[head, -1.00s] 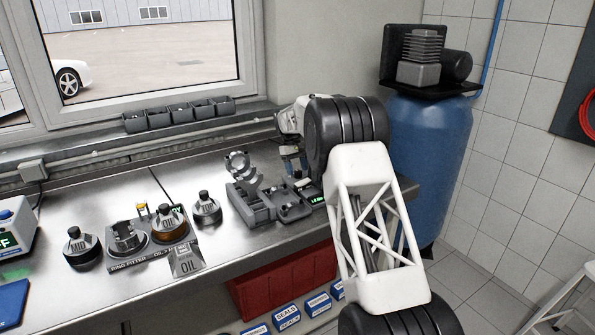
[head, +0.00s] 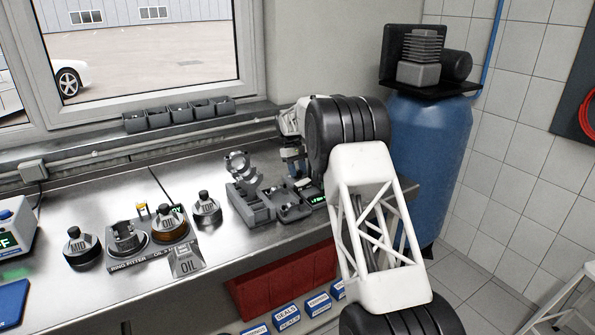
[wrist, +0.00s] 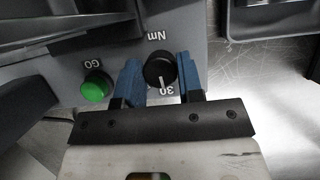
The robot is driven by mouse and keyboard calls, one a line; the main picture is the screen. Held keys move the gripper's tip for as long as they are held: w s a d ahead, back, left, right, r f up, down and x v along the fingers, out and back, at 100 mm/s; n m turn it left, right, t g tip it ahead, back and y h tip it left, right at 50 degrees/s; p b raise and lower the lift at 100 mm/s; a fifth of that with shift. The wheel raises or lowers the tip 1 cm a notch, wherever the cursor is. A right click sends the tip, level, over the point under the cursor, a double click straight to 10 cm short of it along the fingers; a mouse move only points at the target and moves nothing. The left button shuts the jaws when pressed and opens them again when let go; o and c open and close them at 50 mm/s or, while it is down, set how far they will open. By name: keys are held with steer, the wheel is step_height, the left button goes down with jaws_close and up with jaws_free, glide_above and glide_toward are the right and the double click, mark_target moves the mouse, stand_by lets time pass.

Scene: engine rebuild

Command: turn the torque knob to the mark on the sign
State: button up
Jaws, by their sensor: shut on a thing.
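The torque knob (wrist: 158,66) is a black round knob with a white pointer line on a grey panel in the wrist view. The pointer points down toward the printed "30", and "Nm" is printed above the knob. My gripper (wrist: 159,74) has its two blue fingers on either side of the knob, shut on it. In the head view my gripper (head: 293,158) reaches down to the device at the right end of the bench, and the knob is hidden. No sign with a torque mark can be made out.
A green GO button (wrist: 96,86) sits left of the knob. A small green display (head: 317,198) is lit on the device, too small to read. A grey tray with metal parts (head: 252,205) stands left of it. A blue tank (head: 425,150) stands right.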

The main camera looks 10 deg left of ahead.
steer(key=shift+m, duration=0.5)
steer(key=o, duration=0.9)
steer(key=shift+r, duration=0.1)
steer(key=v, duration=0.7)
steer(key=shift+w+r, duration=0.2)
steer(key=shift+r, duration=0.05)
